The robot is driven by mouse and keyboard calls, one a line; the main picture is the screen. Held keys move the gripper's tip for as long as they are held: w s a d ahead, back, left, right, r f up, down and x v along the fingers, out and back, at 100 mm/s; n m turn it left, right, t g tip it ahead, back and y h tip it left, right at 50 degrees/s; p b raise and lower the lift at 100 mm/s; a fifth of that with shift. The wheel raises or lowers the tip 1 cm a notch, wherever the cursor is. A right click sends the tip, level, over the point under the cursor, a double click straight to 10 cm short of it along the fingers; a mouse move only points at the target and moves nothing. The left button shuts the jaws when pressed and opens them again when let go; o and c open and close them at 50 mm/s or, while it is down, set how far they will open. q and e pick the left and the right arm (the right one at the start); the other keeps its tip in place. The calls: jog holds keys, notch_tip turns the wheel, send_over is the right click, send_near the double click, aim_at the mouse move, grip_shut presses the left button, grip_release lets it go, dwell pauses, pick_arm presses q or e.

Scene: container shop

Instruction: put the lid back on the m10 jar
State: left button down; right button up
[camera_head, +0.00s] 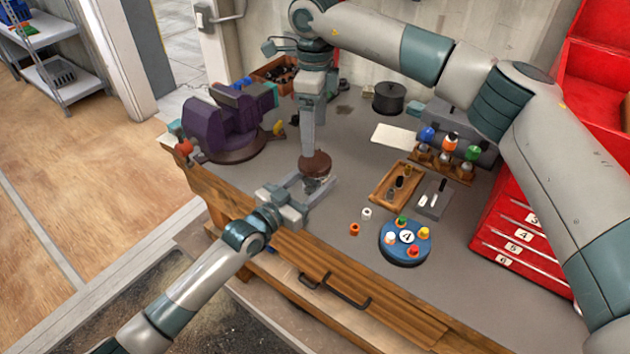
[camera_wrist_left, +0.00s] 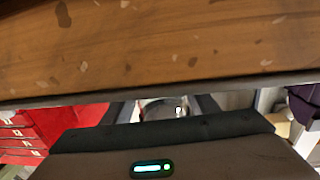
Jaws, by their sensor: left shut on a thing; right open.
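The m10 jar (camera_head: 313,186) is a small glass jar with dark contents at the front of the grey bench top. My left gripper (camera_head: 311,187) is shut around it from the front. In the left wrist view the jar (camera_wrist_left: 165,110) shows only partly, between the fingers. A round brown lid (camera_head: 316,163) is directly above the jar's mouth; I cannot tell whether it is seated. My right gripper (camera_head: 309,150) points straight down, open, with its fingertips at the lid's top or just behind it.
A purple vise (camera_head: 212,127) stands to the left. To the right are a wooden tray (camera_head: 378,196), a blue round holder (camera_head: 405,257) with coloured caps, and two small loose rings. A black pot (camera_head: 389,98) stands behind. Red drawers (camera_head: 520,235) bound the right side.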

aim_at(315, 161)
jog(key=shift+f, duration=0.1)
jog(key=shift+f, duration=3.9)
jog(key=c, duration=1.1)
jog(key=o, duration=1.2)
notch_tip(315, 161, up, 12)
